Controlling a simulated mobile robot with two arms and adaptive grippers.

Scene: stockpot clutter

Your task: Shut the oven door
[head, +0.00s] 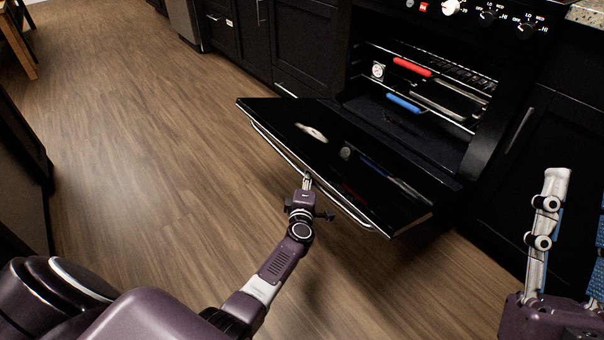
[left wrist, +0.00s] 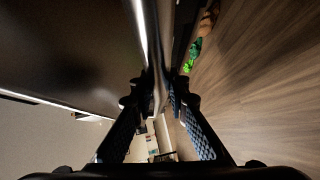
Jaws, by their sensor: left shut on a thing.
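The black oven door (head: 330,150) hangs open and slanted, out from the oven (head: 470,150), whose inside is exposed. A silver bar handle (head: 275,143) runs along the door's outer edge. My left gripper (head: 307,181) is shut on this handle, near the middle of the bar. In the left wrist view the handle (left wrist: 147,45) runs between the two fingers of the left gripper (left wrist: 152,95). My right gripper (head: 576,205) is raised at the right edge, apart from the door, with its fingers spread and nothing visible between them.
Inside the oven, wire racks show with a red-handled item (head: 412,67), a blue-handled item (head: 403,103) and a round dial (head: 378,71). Control knobs (head: 487,17) sit above. Dark cabinets (head: 300,45) flank the oven. The wood floor (head: 150,130) at left is clear.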

